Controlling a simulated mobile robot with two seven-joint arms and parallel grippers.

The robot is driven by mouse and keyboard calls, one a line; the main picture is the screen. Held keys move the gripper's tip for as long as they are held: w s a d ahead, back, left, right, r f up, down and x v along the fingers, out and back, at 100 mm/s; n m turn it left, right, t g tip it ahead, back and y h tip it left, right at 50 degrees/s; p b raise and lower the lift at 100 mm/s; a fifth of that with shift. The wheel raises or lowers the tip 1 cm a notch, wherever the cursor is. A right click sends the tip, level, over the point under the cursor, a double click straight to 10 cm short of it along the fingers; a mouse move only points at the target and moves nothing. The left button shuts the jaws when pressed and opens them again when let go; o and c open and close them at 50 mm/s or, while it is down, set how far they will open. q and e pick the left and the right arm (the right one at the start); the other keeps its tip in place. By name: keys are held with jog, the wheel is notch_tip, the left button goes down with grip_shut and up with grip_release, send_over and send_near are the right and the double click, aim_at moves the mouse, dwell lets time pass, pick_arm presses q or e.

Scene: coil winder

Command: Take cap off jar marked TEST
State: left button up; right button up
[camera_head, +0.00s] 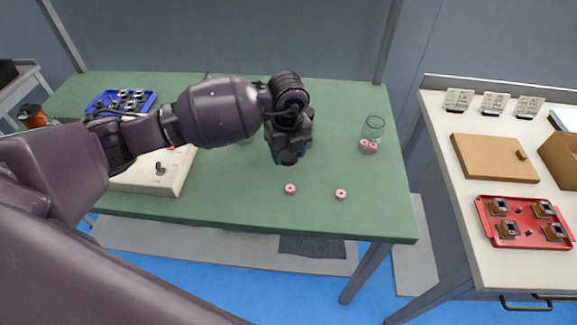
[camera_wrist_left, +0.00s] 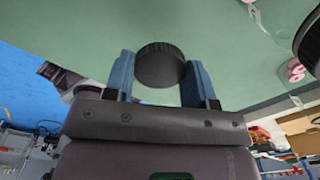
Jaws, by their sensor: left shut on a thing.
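My left gripper (camera_head: 288,155) is over the middle of the green table, pointing down. Its blue fingers are shut on a black cap (camera_head: 289,158). In the left wrist view the ridged black cap (camera_wrist_left: 160,65) sits between the two fingertips, and no jar shows attached to it. A clear glass jar (camera_head: 374,126) with pink rings inside stands open, right of the gripper. Part of a jar with pink rings shows at the right edge of the left wrist view. I cannot read a TEST mark. My right gripper is not in view.
Two pink rings (camera_head: 291,188) (camera_head: 341,194) lie near the green table's front edge. A blue tray (camera_head: 97,106) of parts is at the back left, and a white-topped block (camera_head: 150,181) is at the left. A side table (camera_head: 470,255) holds a red tray (camera_head: 488,226).

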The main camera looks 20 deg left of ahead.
aim_at(288, 173)
pick_arm(q)
notch_tip(288, 173, down, 5)
jog(key=shift+f+b, duration=0.2)
jog(key=shift+b, duration=0.35)
jog(key=shift+f, duration=0.2)
